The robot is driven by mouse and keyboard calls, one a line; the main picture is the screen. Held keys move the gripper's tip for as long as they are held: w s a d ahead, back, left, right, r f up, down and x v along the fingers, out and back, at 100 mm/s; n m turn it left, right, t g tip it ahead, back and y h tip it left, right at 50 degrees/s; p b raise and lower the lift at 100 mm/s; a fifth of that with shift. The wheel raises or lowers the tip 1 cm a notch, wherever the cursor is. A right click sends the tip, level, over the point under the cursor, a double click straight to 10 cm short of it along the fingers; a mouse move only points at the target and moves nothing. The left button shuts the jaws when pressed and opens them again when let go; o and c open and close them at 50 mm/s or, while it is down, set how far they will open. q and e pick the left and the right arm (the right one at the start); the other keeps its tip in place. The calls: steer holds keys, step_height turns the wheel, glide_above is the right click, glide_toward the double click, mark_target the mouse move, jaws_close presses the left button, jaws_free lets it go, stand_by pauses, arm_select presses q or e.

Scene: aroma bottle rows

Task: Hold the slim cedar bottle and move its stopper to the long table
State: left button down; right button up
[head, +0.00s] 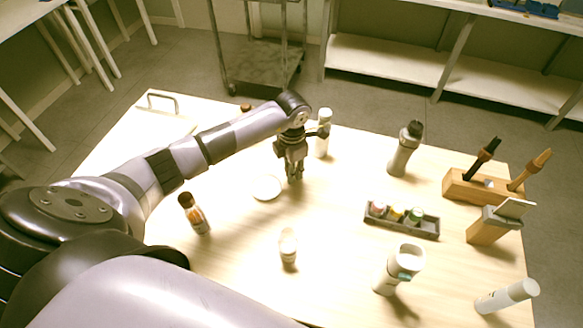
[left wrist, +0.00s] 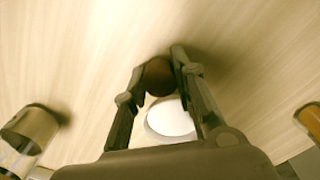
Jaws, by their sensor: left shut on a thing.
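My left gripper (head: 294,176) points down over the pale wooden table (head: 335,215), its fingers close together. In the left wrist view its fingers (left wrist: 160,76) are shut on a small dark brown rounded piece (left wrist: 159,78), which looks like a stopper. A white round dish (head: 267,188) lies just left of the gripper; it also shows in the left wrist view (left wrist: 170,118). An amber bottle with a dark top (head: 196,214) stands further left. A brown top (head: 246,107) shows behind my left arm. I cannot tell which bottle is the slim cedar one. My right gripper is not in view.
A white bottle (head: 323,135) stands behind the gripper, a grey bottle (head: 402,155) to the right. A small cup-like bottle (head: 288,247) is in front. A dark tray (head: 402,226) holds small jars. A wooden holder (head: 478,190) is at right. Clear tabletop lies between them.

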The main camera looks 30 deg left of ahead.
arm_select(q)
steer(key=shift+f, duration=0.15)
steer(key=c, duration=1.8)
jaws_free()
steer(key=o, duration=0.5)
